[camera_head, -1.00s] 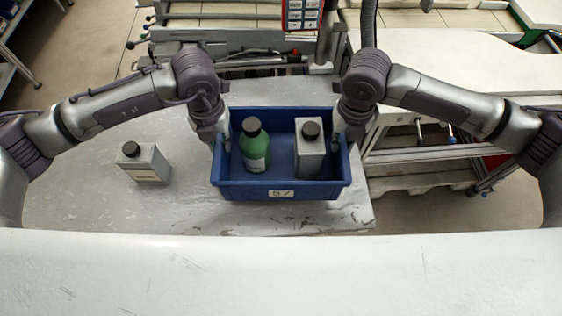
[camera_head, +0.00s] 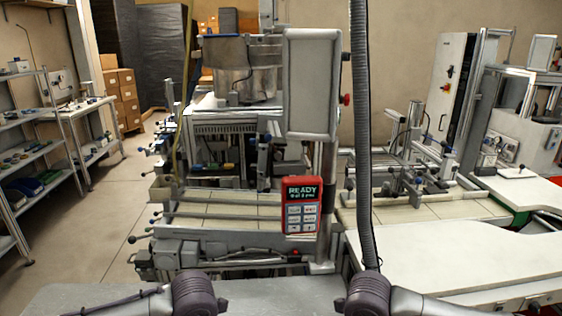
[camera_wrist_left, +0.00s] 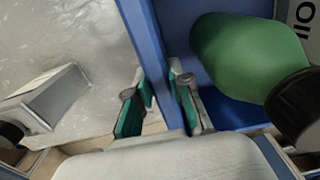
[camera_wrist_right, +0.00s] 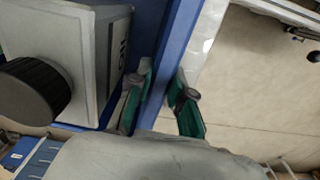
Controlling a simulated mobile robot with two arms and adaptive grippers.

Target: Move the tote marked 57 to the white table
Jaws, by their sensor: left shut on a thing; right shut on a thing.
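The blue tote shows in the left wrist view, where its wall (camera_wrist_left: 147,38) runs between the fingers of my left gripper (camera_wrist_left: 158,102). My left gripper is shut on that wall. A green bottle (camera_wrist_left: 232,55) with a black cap lies inside the tote's outline. In the right wrist view my right gripper (camera_wrist_right: 163,103) is shut on the opposite blue wall (camera_wrist_right: 172,58). A grey canister (camera_wrist_right: 65,35) with a black cap is inside the tote there. The head view now looks up, so the tote, its 57 label and both grippers are out of its frame.
A grey canister (camera_wrist_left: 45,98) stands outside the tote on the grey table (camera_wrist_left: 85,25). In the head view a white table (camera_head: 450,265) is at the right. A machine with a red panel (camera_head: 300,205) is straight ahead. Shelves (camera_head: 30,150) stand at the left, with open floor beside them.

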